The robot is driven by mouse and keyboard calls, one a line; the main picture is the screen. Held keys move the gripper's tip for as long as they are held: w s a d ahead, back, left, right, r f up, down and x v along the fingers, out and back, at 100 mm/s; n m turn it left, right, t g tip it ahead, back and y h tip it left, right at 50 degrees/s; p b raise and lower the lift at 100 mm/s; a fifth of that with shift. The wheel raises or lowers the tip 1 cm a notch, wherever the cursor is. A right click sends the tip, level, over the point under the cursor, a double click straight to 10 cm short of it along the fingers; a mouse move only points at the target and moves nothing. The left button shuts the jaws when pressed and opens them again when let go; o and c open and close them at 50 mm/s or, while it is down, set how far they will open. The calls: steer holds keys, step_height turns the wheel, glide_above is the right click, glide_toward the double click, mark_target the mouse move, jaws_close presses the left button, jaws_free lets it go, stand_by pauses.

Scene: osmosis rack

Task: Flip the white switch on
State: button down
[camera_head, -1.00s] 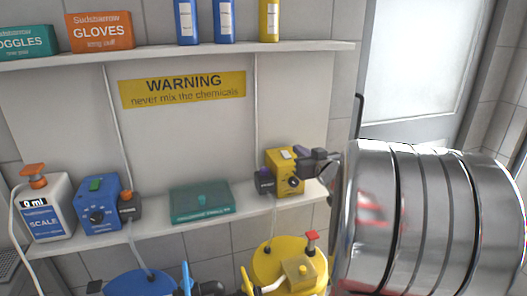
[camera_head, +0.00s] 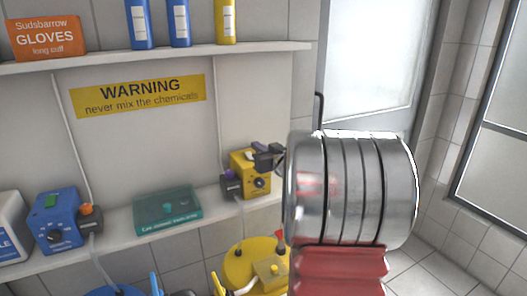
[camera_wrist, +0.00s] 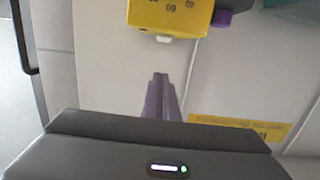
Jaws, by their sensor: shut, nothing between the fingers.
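The yellow control box (camera_head: 249,174) with a round black dial stands at the right end of the lower shelf. In the wrist view the yellow box (camera_wrist: 172,15) is at the top edge, and a small white switch-like piece (camera_wrist: 165,39) shows at its near edge. In the head view the switch is too small to make out clearly. My gripper (camera_head: 266,157) is at the upper right of the box; I cannot tell if it touches. In the wrist view my gripper (camera_wrist: 161,78) is shut and empty, its tips pointing towards the white piece with a visible gap between.
A purple-topped connector (camera_head: 231,184) sits left of the yellow box. A teal box (camera_head: 168,208) and a blue control box (camera_head: 57,218) with a green switch stand further left on the shelf. A yellow container (camera_head: 243,262) is below. The warning sign (camera_head: 138,96) is on the wall.

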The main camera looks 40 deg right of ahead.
mark_target(251, 158)
steer(key=x, duration=0.4)
steer(key=shift+w+d+f, duration=0.1)
steer(key=shift+w, duration=0.3)
steer(key=f, duration=0.3)
steer(key=shift+w+d, duration=0.1)
steer(key=shift+w, duration=0.25)
steer(key=shift+f, duration=0.5)
steer(key=shift+w, duration=0.1)
